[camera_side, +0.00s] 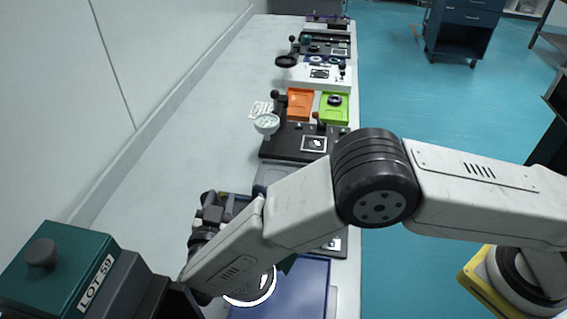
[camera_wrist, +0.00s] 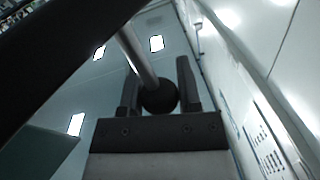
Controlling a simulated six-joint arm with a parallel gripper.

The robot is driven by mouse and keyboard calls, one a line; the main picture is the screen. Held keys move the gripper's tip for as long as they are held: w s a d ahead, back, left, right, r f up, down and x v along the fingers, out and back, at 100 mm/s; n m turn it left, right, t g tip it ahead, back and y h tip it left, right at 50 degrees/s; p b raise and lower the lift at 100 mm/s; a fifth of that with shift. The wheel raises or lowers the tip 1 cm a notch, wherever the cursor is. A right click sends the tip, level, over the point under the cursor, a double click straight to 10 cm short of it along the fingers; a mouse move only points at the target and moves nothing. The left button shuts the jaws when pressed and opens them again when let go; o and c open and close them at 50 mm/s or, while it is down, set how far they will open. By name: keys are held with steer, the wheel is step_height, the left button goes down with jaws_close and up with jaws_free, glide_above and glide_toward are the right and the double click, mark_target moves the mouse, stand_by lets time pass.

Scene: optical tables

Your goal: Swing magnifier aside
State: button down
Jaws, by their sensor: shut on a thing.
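In the wrist view, my gripper (camera_wrist: 158,92) has its two dark fingers closed on either side of a black ball knob (camera_wrist: 160,96). The knob sits at the end of a metal rod (camera_wrist: 137,55) that runs up and to the left. In the side view my arm comes in from the right and reaches down to the lower left; my fingers and the knob cannot be made out there. A round dark part with a bright white rim (camera_side: 262,296) shows partly below my forearm. I cannot tell for sure whether it is the magnifier.
A teal box marked LOT 59 (camera_side: 62,262) stands close in the lower left foreground. A blue mat (camera_side: 297,290) lies below my arm. Further back are a dial gauge (camera_side: 267,124), an orange tray (camera_side: 300,103) and a green tray (camera_side: 334,108). The left bench surface is clear.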

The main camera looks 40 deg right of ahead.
steer(key=shift+c, duration=1.5)
jaws_free()
steer(key=shift+r, duration=0.7)
steer(key=shift+s+d+r, duration=1.15)
steer(key=shift+s+r, duration=0.8)
steer(key=shift+s, duration=0.1)
steer(key=shift+s+d+r, duration=1.15)
steer(key=shift+s+r, duration=0.75)
steer(key=shift+s, duration=0.1)
steer(key=shift+s+d+r, duration=1.15)
steer(key=shift+s+r, duration=0.8)
steer(key=shift+s, duration=0.1)
